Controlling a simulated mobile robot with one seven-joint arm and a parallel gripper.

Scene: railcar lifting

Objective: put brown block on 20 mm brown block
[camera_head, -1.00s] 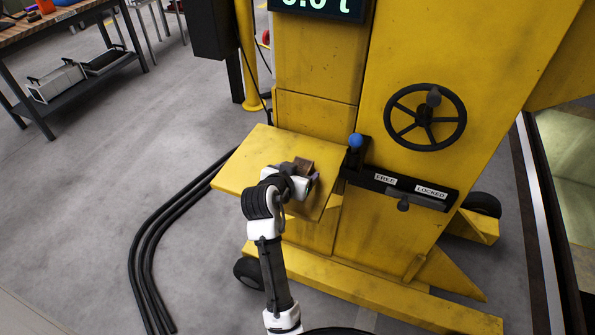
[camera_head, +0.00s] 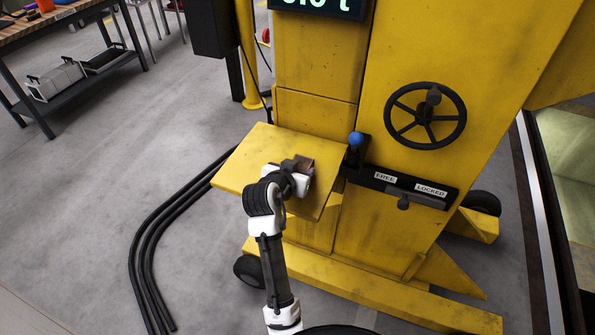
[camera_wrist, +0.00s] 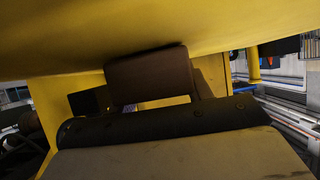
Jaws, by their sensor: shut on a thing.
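A brown block (camera_head: 304,162) shows at the end of my gripper (camera_head: 299,176), over the yellow shelf (camera_head: 262,152) of the lifting column. In the wrist view a dark brown block (camera_wrist: 150,76) is close in front of the camera, against the yellow surface along the top. My gripper is shut on a brown block; its fingertips are largely hidden by the wrist in the head view. I cannot make out a second brown block apart from this one, nor tell the thickness of the block or whether it touches the shelf.
A lever with a blue knob (camera_head: 356,140) stands just right of the shelf. Beyond it are a plate marked FREE and LOCKED (camera_head: 410,188) and a black handwheel (camera_head: 425,117). Black cables (camera_head: 150,235) lie on the floor at left. The shelf's left part is clear.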

